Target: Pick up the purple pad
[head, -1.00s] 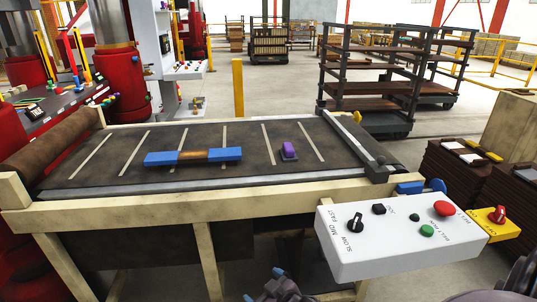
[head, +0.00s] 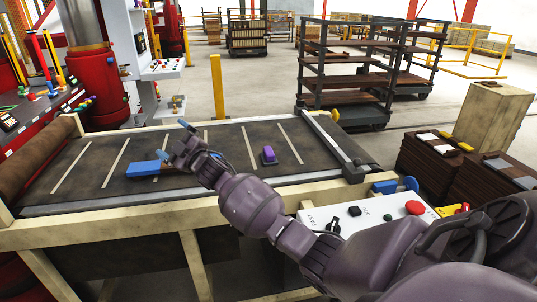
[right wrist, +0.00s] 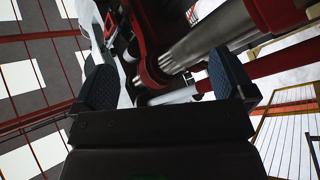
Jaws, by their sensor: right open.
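The purple pad (head: 268,154) sits on the dark conveyor belt (head: 225,135), right of the belt's middle, on a small dark base. My right gripper (head: 176,137) is open and empty above the belt, left of the pad and over the blue-ended bar (head: 143,169). The gripper and forearm hide the bar's right part. In the right wrist view my two dark blue fingertips (right wrist: 159,85) stand wide apart, with red and steel machinery beyond them and no pad in sight. My left gripper is not in view.
A white control box (head: 345,217) with knobs and buttons stands at the belt's front right, partly behind my right arm. A wooden frame (head: 130,229) edges the belt's front. Brown stacks (head: 432,165) and rack carts (head: 352,75) stand beyond on the right.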

